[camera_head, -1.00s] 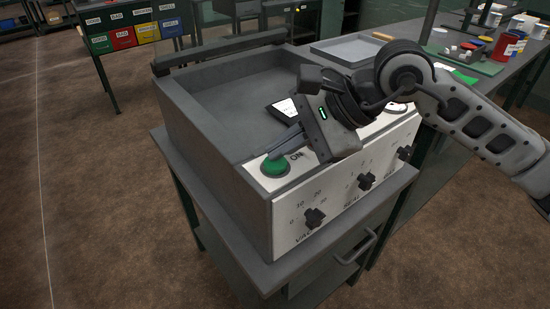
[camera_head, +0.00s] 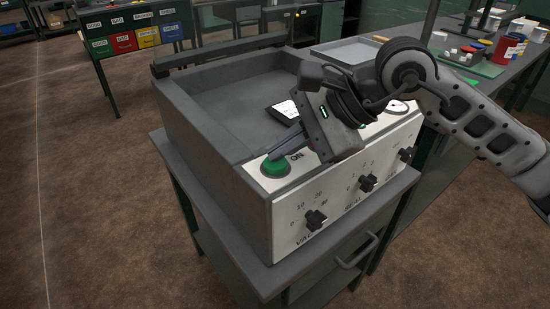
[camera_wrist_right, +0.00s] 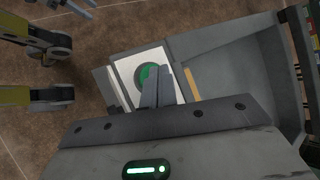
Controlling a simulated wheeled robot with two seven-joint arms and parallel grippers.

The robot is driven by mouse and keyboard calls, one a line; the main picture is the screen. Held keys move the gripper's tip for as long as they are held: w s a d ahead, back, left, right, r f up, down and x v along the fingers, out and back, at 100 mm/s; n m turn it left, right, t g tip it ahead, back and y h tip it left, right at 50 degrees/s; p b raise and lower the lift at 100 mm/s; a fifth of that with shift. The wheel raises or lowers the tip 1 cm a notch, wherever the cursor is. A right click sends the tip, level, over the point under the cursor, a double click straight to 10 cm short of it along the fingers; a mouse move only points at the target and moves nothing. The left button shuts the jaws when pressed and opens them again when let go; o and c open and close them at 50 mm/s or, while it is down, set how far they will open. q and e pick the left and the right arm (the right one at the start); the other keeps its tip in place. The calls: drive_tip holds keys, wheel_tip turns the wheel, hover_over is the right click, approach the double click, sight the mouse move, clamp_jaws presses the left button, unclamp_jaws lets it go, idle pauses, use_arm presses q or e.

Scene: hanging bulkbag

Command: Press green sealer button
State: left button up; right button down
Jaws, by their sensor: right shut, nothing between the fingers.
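The green button (camera_head: 275,166) sits at the left end of the sealer's white panel (camera_head: 300,214), next to the letters ON. My right gripper (camera_head: 272,158) is shut and empty, its fingertips pointing down at the button and appearing to be at or just above its top; I cannot tell whether they touch. In the right wrist view the shut fingers (camera_wrist_right: 158,78) cover part of the green button (camera_wrist_right: 148,77). My left gripper is not recognisable in the head view.
The sealer's grey open chamber (camera_head: 163,100) lies behind the panel, with black knobs (camera_head: 315,219) on the front face. A bench with a red container (camera_head: 506,46) stands at the right. Coloured bins (camera_head: 147,38) stand at the back left.

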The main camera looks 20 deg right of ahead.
sight(283, 163)
drive_tip(key=shift+r+p, duration=2)
drive_tip(key=shift+r, duration=1.1)
drive_tip(key=shift+f, duration=0.1)
